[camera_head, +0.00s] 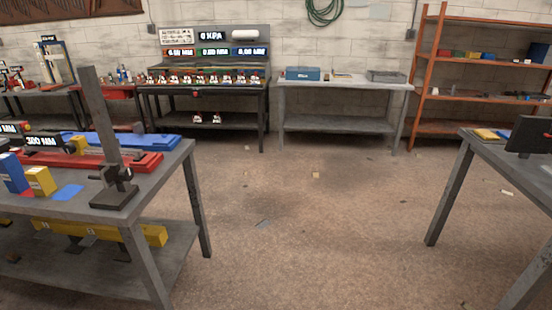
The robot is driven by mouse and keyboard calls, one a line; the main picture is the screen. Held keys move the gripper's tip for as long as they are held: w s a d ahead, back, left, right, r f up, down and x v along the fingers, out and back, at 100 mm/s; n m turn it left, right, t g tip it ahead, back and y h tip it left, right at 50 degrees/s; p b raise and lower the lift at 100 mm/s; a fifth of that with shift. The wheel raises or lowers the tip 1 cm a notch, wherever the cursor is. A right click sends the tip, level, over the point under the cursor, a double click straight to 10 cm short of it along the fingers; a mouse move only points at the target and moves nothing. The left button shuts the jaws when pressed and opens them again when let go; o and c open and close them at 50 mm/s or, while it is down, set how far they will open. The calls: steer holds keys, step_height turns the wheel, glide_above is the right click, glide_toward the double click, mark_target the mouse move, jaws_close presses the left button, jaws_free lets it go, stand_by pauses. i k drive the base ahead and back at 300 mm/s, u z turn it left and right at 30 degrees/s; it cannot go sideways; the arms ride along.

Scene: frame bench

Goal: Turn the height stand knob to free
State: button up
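The height stand (101,120) stands upright at the front right corner of the near left bench. It has a tall grey column on a dark base (115,197). A dark clamp with a small knob (126,173) sits low on the column, just above the base. The knob is too small and dark to tell whether it is locked or free. My gripper does not show in this view.
The near bench (150,205) also carries a red bar (140,162), a blue bar (155,142) and a yellow block (41,181). A dark bench (205,90) and a grey table (345,85) stand at the back. The middle floor (320,220) is mostly clear.

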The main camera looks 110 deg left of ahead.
mark_target(126, 174)
steer(key=z, duration=0.1)
steer(key=i, duration=0.15)
steer(key=u, duration=3.45)
steer(key=i, duration=0.15)
steer(key=u, duration=1.55)
steer(key=i, duration=1)
steer(key=z, duration=0.45)
